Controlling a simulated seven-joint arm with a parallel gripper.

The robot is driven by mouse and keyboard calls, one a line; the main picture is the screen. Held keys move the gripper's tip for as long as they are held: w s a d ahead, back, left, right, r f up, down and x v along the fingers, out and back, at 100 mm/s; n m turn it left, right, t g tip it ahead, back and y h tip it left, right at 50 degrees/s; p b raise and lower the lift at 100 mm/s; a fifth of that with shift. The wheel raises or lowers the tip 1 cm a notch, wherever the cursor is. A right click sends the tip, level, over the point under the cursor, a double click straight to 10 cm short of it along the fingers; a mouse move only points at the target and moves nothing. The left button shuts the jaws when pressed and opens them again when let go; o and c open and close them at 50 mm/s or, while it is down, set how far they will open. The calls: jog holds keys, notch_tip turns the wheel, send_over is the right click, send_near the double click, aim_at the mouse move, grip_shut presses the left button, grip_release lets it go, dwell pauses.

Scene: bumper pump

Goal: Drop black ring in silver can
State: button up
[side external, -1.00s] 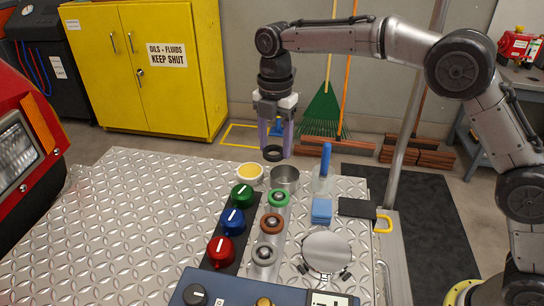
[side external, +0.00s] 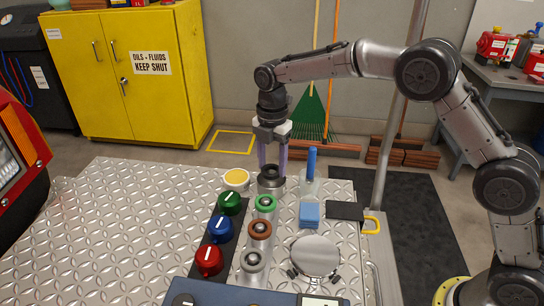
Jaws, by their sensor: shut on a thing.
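The silver can (side external: 271,187) stands upright near the far edge of the diamond-plate surface. My gripper (side external: 272,167) points straight down over it, with its pale purple fingers reaching to the can's mouth. The fingers are shut on the black ring (side external: 270,171), which is at the level of the can's opening. The fingers and the small size hide whether the ring touches the rim or sits inside it.
A white cup with yellow contents (side external: 236,178) stands just left of the can. A clear holder with a blue-handled tool (side external: 311,165) stands to the right. Green, brown and grey rings (side external: 260,228) and green, blue and red knobs (side external: 221,228) are nearer. The plate's left side (side external: 110,240) is clear.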

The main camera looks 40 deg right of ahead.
jog(key=shift+f, duration=0.35)
dwell(0.5)
jog(key=o, duration=1.2)
jog(key=shift+r, duration=3.5)
